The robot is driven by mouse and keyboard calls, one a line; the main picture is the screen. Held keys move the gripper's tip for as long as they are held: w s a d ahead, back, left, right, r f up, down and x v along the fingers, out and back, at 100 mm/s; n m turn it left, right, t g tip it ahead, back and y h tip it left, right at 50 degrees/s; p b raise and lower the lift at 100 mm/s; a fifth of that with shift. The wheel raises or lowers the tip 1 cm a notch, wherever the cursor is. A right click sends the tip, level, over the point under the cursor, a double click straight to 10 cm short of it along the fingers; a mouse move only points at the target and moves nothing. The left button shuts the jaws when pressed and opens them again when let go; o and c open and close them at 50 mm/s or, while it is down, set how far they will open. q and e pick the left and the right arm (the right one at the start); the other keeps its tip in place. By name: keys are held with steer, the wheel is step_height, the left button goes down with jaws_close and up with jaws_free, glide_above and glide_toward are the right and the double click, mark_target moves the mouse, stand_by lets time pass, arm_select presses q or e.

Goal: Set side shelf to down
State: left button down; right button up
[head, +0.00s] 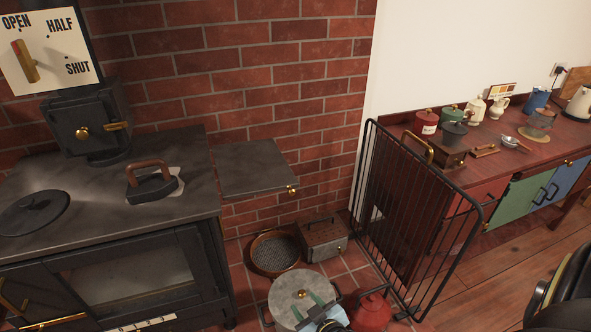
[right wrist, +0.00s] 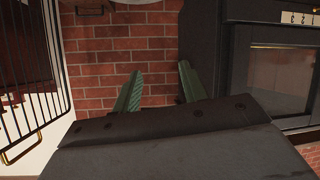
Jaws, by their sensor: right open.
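The side shelf (head: 253,167) is a dark flat panel on the right side of the black stove (head: 110,190). It is up, about level and just below the stove top, with a small brass knob (head: 292,189) at its front right corner. My right gripper (head: 308,304) is low in front of the shelf, apart from it, over the grey pot in the head view. Its green fingers also show in the right wrist view (right wrist: 159,72), spread apart and empty against the brick wall. I cannot make out the shelf for sure in that view. My left gripper is not in view.
A lidded grey pot (head: 297,294), a red kettle (head: 371,311), a round sieve (head: 275,252) and a metal box (head: 323,238) crowd the floor under the shelf. A black wire guard (head: 415,215) stands to the right. An iron (head: 152,185) sits on the stove top.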

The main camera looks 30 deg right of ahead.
mark_target(293, 192)
steer(key=w+d+r+t+h+p, duration=0.1)
steer(key=w+d+r+t+p, duration=0.1)
steer(key=r, duration=0.9)
steer(key=w+d+r+t+h+p, duration=0.2)
steer(key=r+t, duration=0.1)
steer(key=r, duration=0.8)
steer(key=shift+m, duration=0.4)
steer(key=x, duration=1.3)
steer(key=shift+f, duration=0.3)
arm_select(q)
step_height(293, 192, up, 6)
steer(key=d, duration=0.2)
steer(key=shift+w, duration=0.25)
arm_select(e)
jaws_close()
